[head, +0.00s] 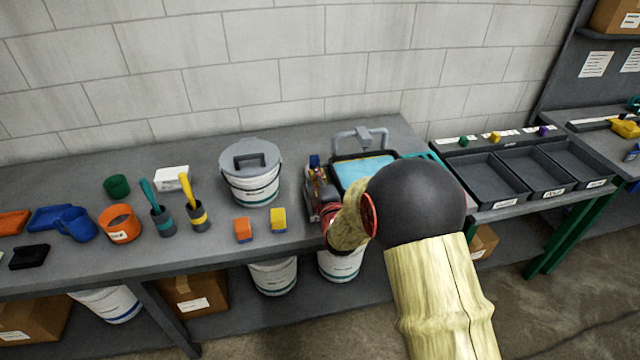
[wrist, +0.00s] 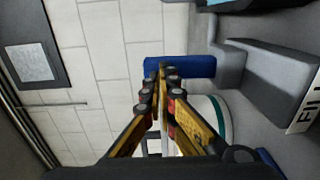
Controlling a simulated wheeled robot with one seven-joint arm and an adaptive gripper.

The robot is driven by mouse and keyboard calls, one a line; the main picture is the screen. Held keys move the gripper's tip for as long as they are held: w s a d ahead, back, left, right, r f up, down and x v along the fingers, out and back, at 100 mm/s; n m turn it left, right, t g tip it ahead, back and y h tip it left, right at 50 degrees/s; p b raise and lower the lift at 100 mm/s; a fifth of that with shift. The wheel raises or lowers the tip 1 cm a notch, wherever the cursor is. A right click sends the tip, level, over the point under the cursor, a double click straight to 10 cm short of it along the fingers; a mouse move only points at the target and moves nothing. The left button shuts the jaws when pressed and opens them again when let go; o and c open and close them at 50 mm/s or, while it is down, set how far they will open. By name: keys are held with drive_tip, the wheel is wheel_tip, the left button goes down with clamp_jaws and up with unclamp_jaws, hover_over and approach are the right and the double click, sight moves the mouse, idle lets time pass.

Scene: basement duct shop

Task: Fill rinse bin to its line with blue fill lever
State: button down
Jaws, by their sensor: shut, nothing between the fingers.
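The rinse bin (head: 338,181) is a dark tub below a grey faucet (head: 361,137) on the bench. Light blue water (head: 362,170) shows in it; its fill line cannot be made out. The blue fill lever (head: 314,160) stands just left of the bin, partly hidden by my gripper. In the wrist view the lever (wrist: 200,66) is a blue bar beside a grey block with a partly readable fill label (wrist: 303,101). My gripper (head: 314,172) is shut and empty, its fingertips (wrist: 161,68) overlapping the lever in the wrist view. I cannot tell whether they touch it.
A lidded white bucket (head: 252,180) stands left of my gripper, with orange (head: 242,230) and yellow (head: 278,220) blocks in front. Tool cups and an orange cup (head: 120,224) are further left. Dark trays (head: 487,181) lie to the right. My arm hides the bin's right front.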

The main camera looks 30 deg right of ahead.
sight(314, 162)
drive_tip(key=shift+w+d, duration=0.1)
drive_tip(key=shift+w, duration=0.25)
drive_tip(key=shift+w+d+r+g+p, duration=0.1)
drive_tip(key=shift+w+r+g+p, duration=0.3)
drive_tip(key=shift+p, duration=0.35)
drive_tip(key=shift+w+d+r+g+y+p, duration=0.2)
drive_tip(key=shift+w+r+g+y+p, duration=0.15)
drive_tip(key=shift+w+g+p, duration=0.45)
drive_tip(key=shift+w+d+f+g+p, duration=0.15)
drive_tip(key=shift+w+g+p, duration=0.25)
drive_tip(key=shift+p, duration=0.45)
drive_tip(key=shift+w+d+f+b, duration=0.15)
drive_tip(key=shift+w+f+b, duration=0.2)
drive_tip(key=shift+b, duration=0.3)
drive_tip(key=shift+w+r, duration=0.15)
